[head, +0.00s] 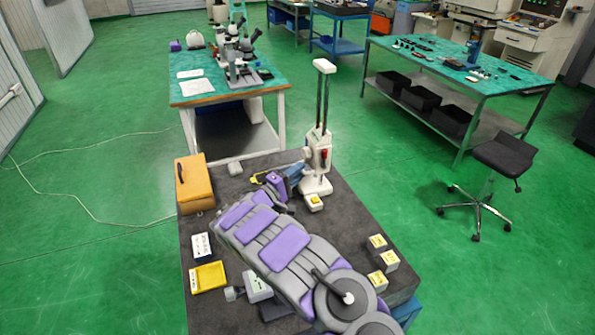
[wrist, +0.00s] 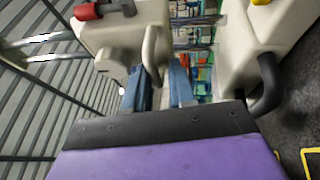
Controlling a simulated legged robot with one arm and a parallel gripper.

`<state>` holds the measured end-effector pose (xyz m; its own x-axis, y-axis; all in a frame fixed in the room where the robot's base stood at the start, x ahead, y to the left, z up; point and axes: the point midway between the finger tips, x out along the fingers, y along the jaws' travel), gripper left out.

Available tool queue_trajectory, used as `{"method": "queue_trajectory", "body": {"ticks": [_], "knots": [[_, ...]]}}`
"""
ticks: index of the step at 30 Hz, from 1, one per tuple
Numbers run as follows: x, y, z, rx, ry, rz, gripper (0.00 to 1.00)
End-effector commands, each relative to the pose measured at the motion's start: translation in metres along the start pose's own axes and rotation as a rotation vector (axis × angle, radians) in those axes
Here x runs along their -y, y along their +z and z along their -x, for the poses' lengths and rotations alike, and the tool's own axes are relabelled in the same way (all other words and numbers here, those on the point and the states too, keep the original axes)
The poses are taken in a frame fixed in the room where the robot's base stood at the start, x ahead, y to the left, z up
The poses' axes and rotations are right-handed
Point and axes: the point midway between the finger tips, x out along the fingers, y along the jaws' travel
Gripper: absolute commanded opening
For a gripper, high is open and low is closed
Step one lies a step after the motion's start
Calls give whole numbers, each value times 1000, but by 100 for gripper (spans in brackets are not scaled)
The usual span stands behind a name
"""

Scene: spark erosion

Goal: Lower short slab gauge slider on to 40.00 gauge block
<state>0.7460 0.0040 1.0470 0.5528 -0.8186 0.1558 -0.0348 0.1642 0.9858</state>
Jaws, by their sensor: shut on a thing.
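The short slab gauge (head: 322,110) stands upright at the table's back right, with twin columns and a white base. Its cream slider (head: 318,150), with a red part, sits low on the columns; it fills the top of the wrist view (wrist: 115,35). My gripper (head: 298,172) is at the slider's left side. In the wrist view its blue fingers (wrist: 158,78) are shut on a cream curved part of the slider; the exact contact is partly hidden. A small yellow-topped block (head: 315,202), possibly the 40.00 gauge block, is at the front of the gauge base. Whether the slider touches it is unclear.
Several yellow-topped white blocks (head: 388,260) stand at the table's right edge. My arm crosses the middle of the dark tabletop (head: 350,222).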

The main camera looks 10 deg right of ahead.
Motion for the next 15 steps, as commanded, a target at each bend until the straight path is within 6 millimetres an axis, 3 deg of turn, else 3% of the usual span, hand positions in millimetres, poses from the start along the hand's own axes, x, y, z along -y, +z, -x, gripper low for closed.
{"method": "queue_trajectory", "body": {"ticks": [6,15], "knots": [[1,0,1,-1,-2,2,37],[-1,1,3,-1,1,-1,37]]}}
